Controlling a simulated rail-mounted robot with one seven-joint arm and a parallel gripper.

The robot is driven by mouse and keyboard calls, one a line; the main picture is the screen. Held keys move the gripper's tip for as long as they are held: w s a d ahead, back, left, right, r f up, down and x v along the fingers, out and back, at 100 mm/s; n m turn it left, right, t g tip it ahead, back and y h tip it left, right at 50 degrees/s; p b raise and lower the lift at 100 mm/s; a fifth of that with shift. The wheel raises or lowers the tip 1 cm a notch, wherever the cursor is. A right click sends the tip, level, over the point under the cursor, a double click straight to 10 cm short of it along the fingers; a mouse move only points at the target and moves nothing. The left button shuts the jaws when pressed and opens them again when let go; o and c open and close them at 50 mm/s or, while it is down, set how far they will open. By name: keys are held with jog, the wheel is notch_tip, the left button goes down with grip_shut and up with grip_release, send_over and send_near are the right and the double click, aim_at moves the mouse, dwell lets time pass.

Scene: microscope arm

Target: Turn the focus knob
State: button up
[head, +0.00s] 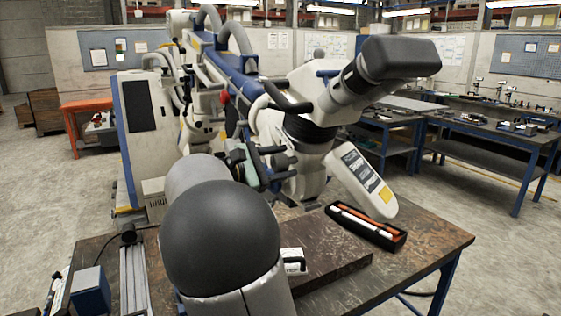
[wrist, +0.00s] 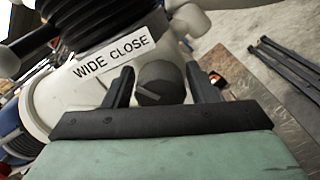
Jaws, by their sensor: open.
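The microscope (head: 312,135) is a large white and blue machine with a black eyepiece end, and its head hangs over the table. In the wrist view, the dark round focus knob (wrist: 160,82) shows on its white body, beside a "WIDE CLOSE" label (wrist: 110,55). My gripper (wrist: 160,70) is open, with one black finger on each side of the knob and a visible gap at the left finger. I cannot tell whether the right finger touches it. In the head view, my arm and the microscope hide the knob, and the fingers are hard to make out.
The brown table (head: 430,240) stands below, carrying a black tray (head: 395,242) with orange and white tools. A raised dark slab (head: 325,250) lies in front of the tray. A blue box (head: 90,290) sits at the front left. Workbenches (head: 500,145) stand behind at right.

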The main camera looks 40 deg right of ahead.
jog(key=c, duration=0.7)
jog(key=shift+r+n+p, duration=0.2)
jog(key=shift+n+p, duration=0.1)
jog(key=shift+p, duration=0.4)
jog(key=shift+f+n+p, duration=0.1)
jog(key=shift+n+p, duration=0.4)
jog(key=shift+p, duration=0.15)
jog(key=shift+f, duration=0.1)
jog(key=o, duration=0.7)
jog(key=w+a+b, duration=0.3)
jog(key=a, duration=1.4)
jog(key=shift+w, duration=0.2)
